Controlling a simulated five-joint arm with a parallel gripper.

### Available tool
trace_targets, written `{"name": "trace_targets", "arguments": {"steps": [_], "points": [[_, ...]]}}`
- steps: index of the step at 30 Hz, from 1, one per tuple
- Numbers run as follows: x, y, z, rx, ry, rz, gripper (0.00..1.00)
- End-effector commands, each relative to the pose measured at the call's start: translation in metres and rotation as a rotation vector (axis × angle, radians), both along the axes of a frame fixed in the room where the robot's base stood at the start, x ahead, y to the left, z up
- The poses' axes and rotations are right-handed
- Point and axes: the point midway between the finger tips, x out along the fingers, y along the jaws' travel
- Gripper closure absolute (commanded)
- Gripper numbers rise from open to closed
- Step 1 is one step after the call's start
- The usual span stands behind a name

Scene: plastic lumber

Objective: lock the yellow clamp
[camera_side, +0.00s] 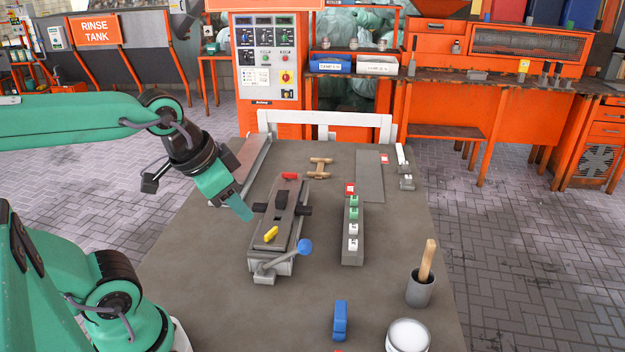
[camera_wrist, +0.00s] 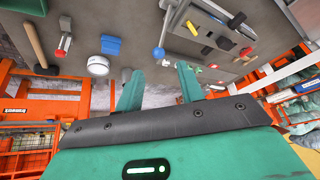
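The yellow clamp (camera_side: 271,234) is a small yellow handle near the front end of a long grey fixture (camera_side: 284,243) on the table. It lies at a slant; I cannot tell whether it is locked. In the wrist view the yellow handle (camera_wrist: 192,28) shows small, beyond my fingers. A red clamp handle (camera_side: 289,175) is at the fixture's far end. My gripper (camera_side: 246,214) hangs above and left of the fixture, apart from the yellow handle. In the wrist view its two green fingers (camera_wrist: 159,84) stand wide apart with nothing between them.
A lever with a blue ball (camera_side: 305,247) sticks up at the fixture's front right. Right of it stands a narrow block (camera_side: 352,255) with green and white buttons. A blue object (camera_side: 340,320), white pot (camera_side: 407,337) and grey cup (camera_side: 420,289) are nearer. The front-left table is clear.

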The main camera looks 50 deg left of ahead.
Motion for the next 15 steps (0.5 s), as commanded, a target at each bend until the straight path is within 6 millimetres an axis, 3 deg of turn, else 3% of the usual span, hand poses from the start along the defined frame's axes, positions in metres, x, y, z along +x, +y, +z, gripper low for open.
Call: {"name": "trace_targets", "arguments": {"steps": [12, 15], "points": [[-0.0055, -0.0026, 0.0007, -0.064, -0.021, 0.111, 0.62], [-0.0052, -0.0025, 0.0007, -0.064, -0.021, 0.111, 0.69]]}}
